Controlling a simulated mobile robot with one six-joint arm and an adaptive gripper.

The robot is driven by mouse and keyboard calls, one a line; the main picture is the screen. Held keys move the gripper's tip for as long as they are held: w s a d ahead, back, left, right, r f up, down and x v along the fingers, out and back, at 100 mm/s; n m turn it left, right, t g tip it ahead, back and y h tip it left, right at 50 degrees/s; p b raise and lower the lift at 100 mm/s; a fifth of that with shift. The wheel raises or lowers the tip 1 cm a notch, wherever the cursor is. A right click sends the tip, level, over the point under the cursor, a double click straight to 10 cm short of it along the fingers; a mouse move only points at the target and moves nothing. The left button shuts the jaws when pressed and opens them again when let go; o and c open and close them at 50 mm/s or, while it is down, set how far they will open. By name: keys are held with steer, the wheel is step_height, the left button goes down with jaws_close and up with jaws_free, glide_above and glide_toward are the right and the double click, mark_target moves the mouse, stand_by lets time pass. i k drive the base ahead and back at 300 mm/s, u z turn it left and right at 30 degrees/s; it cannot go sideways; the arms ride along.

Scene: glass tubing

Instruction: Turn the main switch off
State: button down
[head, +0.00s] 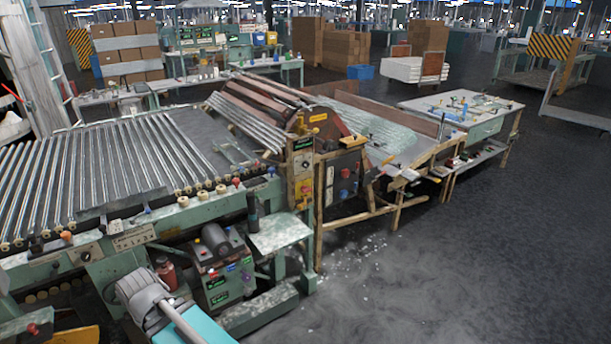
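The main switch cannot be told for certain at this size. A control post (301,172) at the right end of the green roller machine carries a yellow panel (304,184) with a red knob-like part. A round dial or knob (85,256) sits on the machine's front at the left. A green box (222,283) low at the front has small red and blue controls and labels. Whether any of these is on or off cannot be read. My gripper is not in view; only a grey and teal part of my arm shows at the bottom.
The roller machine (120,248) with its bed of glass tubes (75,180) fills the left. A small green side table (279,235) juts out below the control post. Wooden-legged benches (490,118) stand behind to the right. The dark floor (470,260) at right is free, with white shards near the machine.

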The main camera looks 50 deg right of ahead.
mark_target(304, 189)
steer(key=z, duration=1.55)
steer(key=k, duration=0.5)
steer(key=z, duration=0.1)
steer(key=i, duration=0.55)
steer(key=u, duration=0.05)
